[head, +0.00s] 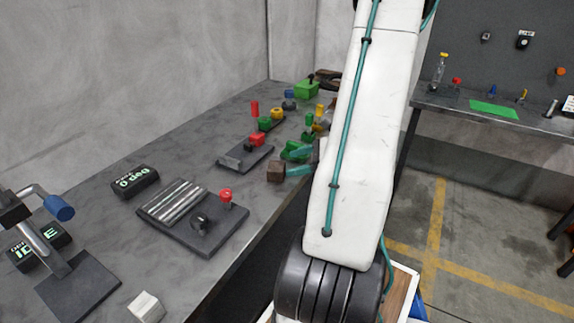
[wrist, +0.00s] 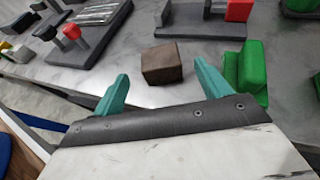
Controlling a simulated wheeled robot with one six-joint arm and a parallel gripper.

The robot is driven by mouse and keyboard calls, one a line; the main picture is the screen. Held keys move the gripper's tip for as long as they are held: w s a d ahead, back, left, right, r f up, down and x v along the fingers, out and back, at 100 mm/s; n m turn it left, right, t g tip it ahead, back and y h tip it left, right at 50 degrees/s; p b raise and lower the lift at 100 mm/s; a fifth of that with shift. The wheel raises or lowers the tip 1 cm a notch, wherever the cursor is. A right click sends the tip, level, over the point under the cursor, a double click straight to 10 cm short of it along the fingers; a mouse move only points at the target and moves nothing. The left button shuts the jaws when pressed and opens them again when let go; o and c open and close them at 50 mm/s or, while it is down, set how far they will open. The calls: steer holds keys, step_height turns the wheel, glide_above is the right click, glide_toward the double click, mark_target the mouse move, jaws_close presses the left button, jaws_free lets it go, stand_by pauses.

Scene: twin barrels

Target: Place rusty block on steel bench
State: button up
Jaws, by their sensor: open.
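The rusty block (wrist: 162,64) is a small brown cube. In the wrist view it rests on the grey steel bench (wrist: 130,100), just beyond and between the two teal fingers of my gripper (wrist: 158,85). The fingers are wide apart and nothing is between them. In the head view the block (head: 275,172) sits near the front edge of the bench (head: 125,222), at the left of my gripper (head: 298,162). My arm hides part of the gripper and the bench behind it.
A green block-shaped part (wrist: 247,75) stands close to the right finger. A dark ridged plate (head: 190,215) lies further left. A second bench (head: 455,112) stands at the right.

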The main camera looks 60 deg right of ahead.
steer(key=v, duration=0.8)
steer(key=w+a+r+n+g+y, duration=0.1)
steer(key=w+a+r+n+g, duration=0.2)
steer(key=a+n, duration=0.35)
steer(key=w+a+r+n+g, duration=0.2)
steer(key=a+r+n+g, duration=0.15)
steer(key=a, duration=0.55)
steer(key=w+a+r+n+g+y, duration=0.1)
steer(key=w+a+r+n+g, duration=0.2)
steer(key=a+n, duration=0.3)
steer(key=s+a+r+n+h, duration=0.3)
steer(key=s+a+n+h, duration=0.1)
steer(key=a+n, duration=0.3)
steer(key=s+a+r+n+g+h, duration=0.1)
steer(key=s+a+r+n+h, duration=0.2)
steer(key=a+n, duration=0.4)
steer(key=shift+s+a+n+h, duration=0.3)
steer(key=shift+s+a+h, duration=0.2)
steer(key=shift+s+a, duration=0.55)
steer(key=shift+s+d, duration=0.15)
steer(key=shift+d, duration=0.05)
